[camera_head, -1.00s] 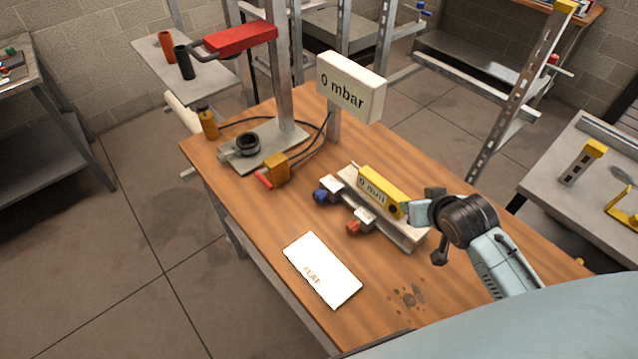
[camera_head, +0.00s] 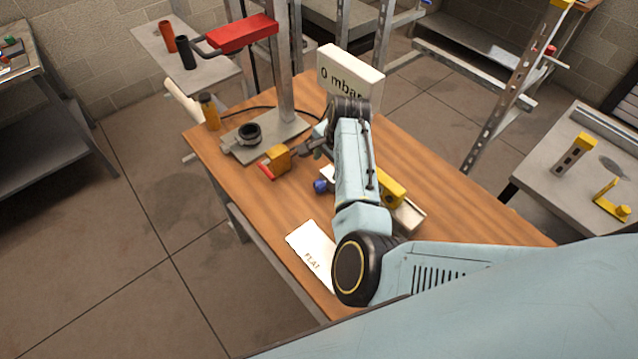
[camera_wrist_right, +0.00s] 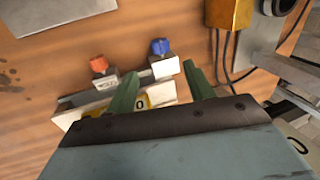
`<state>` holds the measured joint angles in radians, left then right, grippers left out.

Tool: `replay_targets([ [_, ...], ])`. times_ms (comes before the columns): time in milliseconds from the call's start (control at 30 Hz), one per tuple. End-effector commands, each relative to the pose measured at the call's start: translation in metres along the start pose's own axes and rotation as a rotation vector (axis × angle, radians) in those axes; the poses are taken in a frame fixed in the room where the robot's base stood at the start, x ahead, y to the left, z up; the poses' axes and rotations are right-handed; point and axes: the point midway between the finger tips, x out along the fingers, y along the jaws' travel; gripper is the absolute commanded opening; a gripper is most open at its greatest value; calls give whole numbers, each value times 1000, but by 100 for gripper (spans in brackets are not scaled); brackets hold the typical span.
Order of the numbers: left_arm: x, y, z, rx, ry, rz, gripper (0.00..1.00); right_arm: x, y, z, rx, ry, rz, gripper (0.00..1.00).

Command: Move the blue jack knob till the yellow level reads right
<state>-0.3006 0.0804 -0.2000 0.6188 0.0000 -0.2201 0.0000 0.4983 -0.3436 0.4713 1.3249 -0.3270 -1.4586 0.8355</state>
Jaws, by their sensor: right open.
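The blue jack knob (camera_head: 320,186) sits at the left end of the grey jack stand on the wooden table. It also shows in the right wrist view (camera_wrist_right: 160,46), just beyond my fingertips and apart from them. The yellow level (camera_head: 391,187) lies on the stand, mostly hidden behind my right arm. In the wrist view part of it, with a "0", shows between the fingers (camera_wrist_right: 141,103); the full reading is hidden. My right gripper (camera_head: 306,148) is open and empty above the table near the blue knob. My left gripper is not in view.
An orange knob (camera_wrist_right: 97,63) sits on the same stand. A white "FLAT" card (camera_head: 308,243) lies in front. A "0 mbar" sign (camera_head: 340,70), yellow box (camera_head: 278,158), cables and a metal post base (camera_head: 262,152) stand behind. The table's right side is clear.

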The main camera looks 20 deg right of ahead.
Motion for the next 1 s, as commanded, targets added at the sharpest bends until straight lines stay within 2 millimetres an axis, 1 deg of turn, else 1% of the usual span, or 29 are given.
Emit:
replay_targets([
  [133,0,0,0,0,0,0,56,15,0,0,-1,-1,3,53],
  [200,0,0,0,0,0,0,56,25,1,0,-1,-2,4,53],
  [333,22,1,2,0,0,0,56,59,2,0,-2,-1,2,53],
  [1000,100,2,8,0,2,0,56,114,2,0,-2,2,-1,53],
])
